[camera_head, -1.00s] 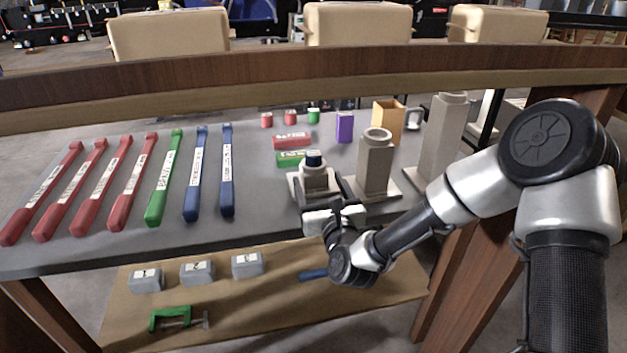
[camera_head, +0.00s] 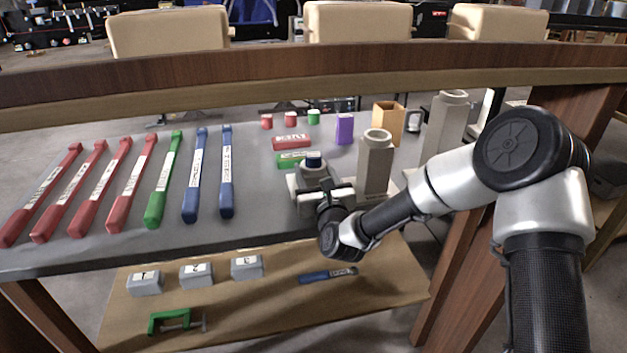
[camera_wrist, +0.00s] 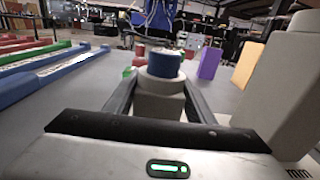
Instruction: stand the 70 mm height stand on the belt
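The shortest beige-grey stand (camera_head: 296,183) is on the grey table, with a small blue cylinder (camera_head: 314,158) that appears to rest on top. In the wrist view the stand (camera_wrist: 160,102) sits between the fingers with the blue cylinder (camera_wrist: 163,63) above it. My gripper (camera_head: 321,180) is at this stand, one finger on each side; it also shows in the wrist view (camera_wrist: 161,85). The fingers look open around it, and I cannot see firm contact. No 70 mm label is readable. I cannot identify the belt.
A medium stand (camera_head: 375,160) is close on the right, with a taller stand (camera_head: 446,125) beyond. Red and green blocks (camera_head: 291,142), a purple block (camera_head: 344,128) and a tan box (camera_head: 388,122) stand behind. Long red, green and blue bars (camera_head: 164,180) lie left.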

